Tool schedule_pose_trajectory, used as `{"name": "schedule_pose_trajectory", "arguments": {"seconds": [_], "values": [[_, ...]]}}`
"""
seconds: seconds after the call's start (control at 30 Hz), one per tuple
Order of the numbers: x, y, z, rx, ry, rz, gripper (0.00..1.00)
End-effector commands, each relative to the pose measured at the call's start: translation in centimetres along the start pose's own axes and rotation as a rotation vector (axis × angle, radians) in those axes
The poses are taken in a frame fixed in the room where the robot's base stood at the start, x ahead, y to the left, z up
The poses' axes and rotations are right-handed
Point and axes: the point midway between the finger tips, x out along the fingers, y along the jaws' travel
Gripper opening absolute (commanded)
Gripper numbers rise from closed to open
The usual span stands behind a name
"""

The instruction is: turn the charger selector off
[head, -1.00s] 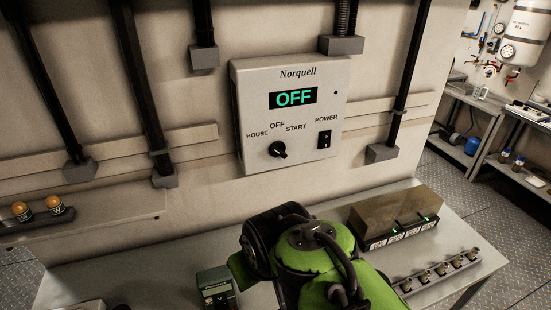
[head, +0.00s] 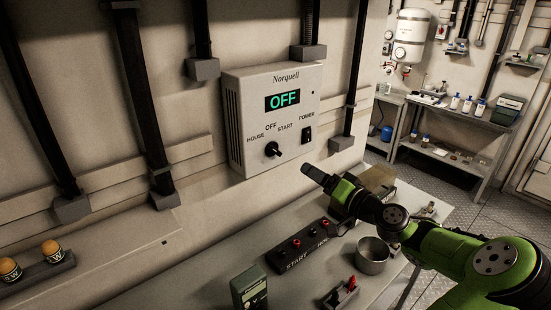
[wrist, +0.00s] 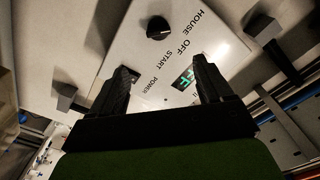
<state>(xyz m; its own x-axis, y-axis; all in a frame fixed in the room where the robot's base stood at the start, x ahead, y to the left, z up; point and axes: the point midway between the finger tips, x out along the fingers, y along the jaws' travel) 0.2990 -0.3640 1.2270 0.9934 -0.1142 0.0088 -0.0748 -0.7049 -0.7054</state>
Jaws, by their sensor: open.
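The charger box (head: 240,130), a pale wall box marked Norquell, has a display (head: 283,99) reading OFF in green. Its black round selector knob (head: 272,149) sits below the labels HOUSE, OFF and START; I cannot tell surely which label it points to. A black power rocker (head: 307,135) is to its right. My gripper (head: 312,173) is in front of and below the box's right side, apart from it. In the wrist view my gripper's fingers (wrist: 165,82) are spread and empty, with the knob (wrist: 159,28) beyond them, and part of the display between them.
Below on the bench are a black strip marked START and HOUSE (head: 297,247), a metal cup (head: 373,255), a green meter (head: 250,290) and a small red-topped block (head: 341,295). Dark conduits (head: 140,90) flank the box. The space before the knob is clear.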

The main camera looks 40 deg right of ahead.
Motion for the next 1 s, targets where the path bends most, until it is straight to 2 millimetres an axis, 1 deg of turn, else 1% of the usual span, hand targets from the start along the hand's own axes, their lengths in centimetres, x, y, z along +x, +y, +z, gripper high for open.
{"name": "schedule_pose_trajectory", "arguments": {"seconds": [0.07, 0.4, 0.5, 0.6, 0.7, 0.93, 0.97, 1.0], "values": [[1.8, -0.2, 0.1, 0.000, -0.005, -0.006, 0.79], [10.4, -0.3, 0.2, 0.003, -0.007, -0.003, 0.79], [12.5, -0.2, 0.3, 0.003, -0.008, -0.001, 0.79], [13.9, -0.1, 0.3, 0.002, -0.008, 0.001, 0.79], [14.6, -0.1, 0.3, 0.002, -0.007, 0.002, 0.79], [14.8, 0.0, 0.3, 0.001, -0.008, 0.004, 0.79], [14.8, 0.0, 0.3, 0.001, -0.008, 0.004, 0.78], [14.8, 0.0, 0.3, 0.001, -0.008, 0.004, 0.71]]}}
